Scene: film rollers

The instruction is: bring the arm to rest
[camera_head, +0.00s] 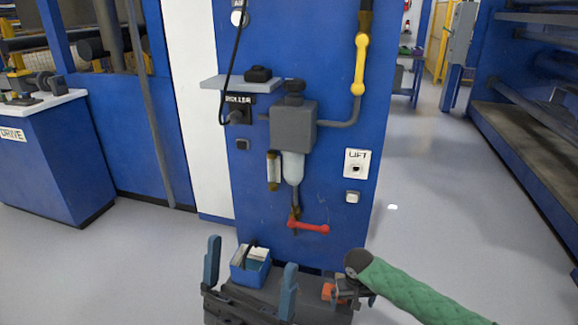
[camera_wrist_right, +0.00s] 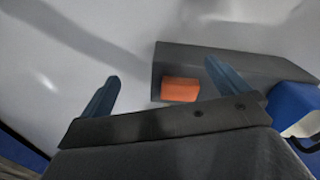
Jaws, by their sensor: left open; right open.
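My left gripper (camera_head: 252,253) is in the head view at the bottom centre. Its two blue-grey fingers stand wide apart and point up, with nothing held between them. Behind them in the picture is a blue bin (camera_head: 238,274) with pale and dark contents. My right gripper (camera_wrist_right: 162,70) shows in the right wrist view, its blue fingers wide apart and empty. Beyond its right finger is a dark grey ledge (camera_wrist_right: 225,62) with an orange block (camera_wrist_right: 180,90). A blue bin (camera_wrist_right: 292,100) is at that view's right edge.
A blue column (camera_head: 340,230) carries a grey filter unit (camera_head: 293,127), a red lever (camera_head: 308,228), a yellow-handled pipe (camera_head: 360,65) and a LIFT plate (camera_head: 356,163). A DRIVE cabinet (camera_head: 45,165) stands left. Right floor is clear.

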